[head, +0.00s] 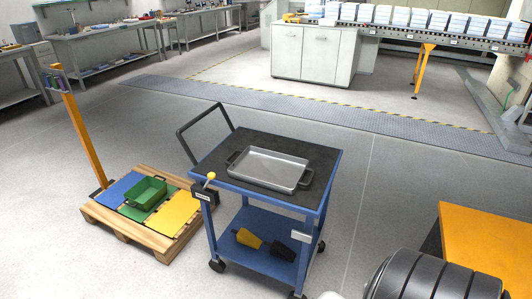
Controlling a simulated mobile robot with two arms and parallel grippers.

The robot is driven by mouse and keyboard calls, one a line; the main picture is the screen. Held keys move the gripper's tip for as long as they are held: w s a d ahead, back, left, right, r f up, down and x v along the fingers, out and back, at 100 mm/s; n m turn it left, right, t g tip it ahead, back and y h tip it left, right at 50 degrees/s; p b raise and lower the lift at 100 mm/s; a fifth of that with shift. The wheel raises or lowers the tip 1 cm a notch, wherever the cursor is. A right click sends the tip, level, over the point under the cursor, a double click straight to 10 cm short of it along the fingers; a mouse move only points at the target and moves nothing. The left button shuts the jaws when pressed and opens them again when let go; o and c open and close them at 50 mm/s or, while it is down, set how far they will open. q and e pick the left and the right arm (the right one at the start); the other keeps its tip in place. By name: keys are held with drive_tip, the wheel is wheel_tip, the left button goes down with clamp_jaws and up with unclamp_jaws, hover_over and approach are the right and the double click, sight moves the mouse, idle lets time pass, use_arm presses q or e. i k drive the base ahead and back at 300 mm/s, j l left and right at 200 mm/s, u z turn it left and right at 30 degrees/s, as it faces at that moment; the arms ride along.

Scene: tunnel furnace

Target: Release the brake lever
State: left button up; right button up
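The brake lever (210,178) is a short lever with a yellow ball knob. It is at the near left corner of a blue two-tier trolley (318,207), tilted up to the right above a black plate (203,196) with small light lettering. I cannot tell from this view which setting the lever is in. Neither of my grippers shows in the head view.
A grey metal tray (268,165) lies on the trolley's black top. Yellow and black items (247,238) are on its lower shelf. A wooden pallet (164,242) with coloured mats and a green bin (146,192) stands left. An orange surface (485,245) is at right.

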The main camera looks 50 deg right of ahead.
sight(211, 175)
drive_tip(key=z, duration=1.05)
